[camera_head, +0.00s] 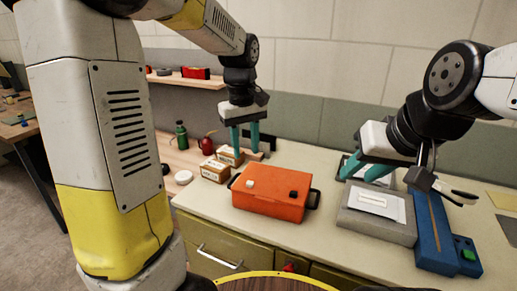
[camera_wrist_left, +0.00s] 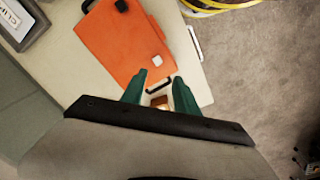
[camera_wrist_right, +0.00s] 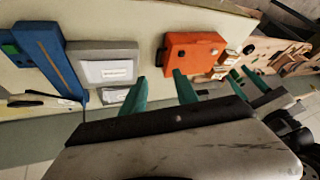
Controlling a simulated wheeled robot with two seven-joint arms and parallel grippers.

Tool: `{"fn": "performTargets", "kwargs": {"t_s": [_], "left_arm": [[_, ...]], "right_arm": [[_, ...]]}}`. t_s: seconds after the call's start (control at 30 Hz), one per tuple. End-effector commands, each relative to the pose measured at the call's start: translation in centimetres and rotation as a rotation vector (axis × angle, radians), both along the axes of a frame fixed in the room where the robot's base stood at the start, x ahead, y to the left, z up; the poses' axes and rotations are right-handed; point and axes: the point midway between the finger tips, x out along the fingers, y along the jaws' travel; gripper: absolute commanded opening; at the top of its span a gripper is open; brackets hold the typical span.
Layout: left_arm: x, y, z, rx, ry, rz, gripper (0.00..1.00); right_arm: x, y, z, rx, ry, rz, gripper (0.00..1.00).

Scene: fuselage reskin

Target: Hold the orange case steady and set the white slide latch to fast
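The orange case (camera_head: 270,205) lies flat on the workbench, with black handles at its ends. The white slide latch (camera_head: 250,184) is on its top near the left end, and a black knob (camera_head: 293,194) is near the right end. Any setting marks are too small to read. My left gripper (camera_head: 245,154) is open and empty, above and behind the case's left end. In the left wrist view its fingers (camera_wrist_left: 160,76) straddle the line of the end handle (camera_wrist_left: 160,84); contact cannot be told. My right gripper (camera_head: 358,175) is open and empty, right of the case.
A grey block with a white label (camera_head: 376,208) and a blue tool with a green button (camera_head: 436,235) stand right of the case. Small cardboard boxes (camera_head: 215,171), a red bottle (camera_head: 207,145) and a green bottle (camera_head: 181,136) stand to the left. The bench in front of the case is clear.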

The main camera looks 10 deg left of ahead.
Motion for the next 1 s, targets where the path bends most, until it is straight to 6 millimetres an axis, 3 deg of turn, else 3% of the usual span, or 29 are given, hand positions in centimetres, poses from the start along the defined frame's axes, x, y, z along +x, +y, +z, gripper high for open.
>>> {"fn": "performTargets", "kwargs": {"t_s": [0.07, 0.17, 0.37, 0.7, 1.0], "left_arm": [[0.9, -0.4, -0.9, 0.018, 0.027, 0.029, 0.36], [1.4, -0.6, -1.3, 0.029, 0.041, 0.052, 0.36], [1.4, -0.6, -1.4, 0.030, 0.043, 0.058, 0.36], [1.4, -0.6, -1.4, 0.030, 0.043, 0.056, 0.36], [1.4, -0.6, -1.4, 0.029, 0.043, 0.056, 0.36]], "right_arm": [[0.0, 0.0, 0.0, 0.000, 0.000, 0.000, 0.36], [0.1, 0.0, 0.0, -0.006, 0.000, 0.006, 0.21], [1.5, 0.0, -0.5, -0.145, 0.017, 0.172, 0.21], [7.4, 0.5, -3.4, -0.584, 0.096, 0.941, 0.21], [12.6, 1.7, -8.1, -0.786, 0.104, 1.734, 0.21]]}}
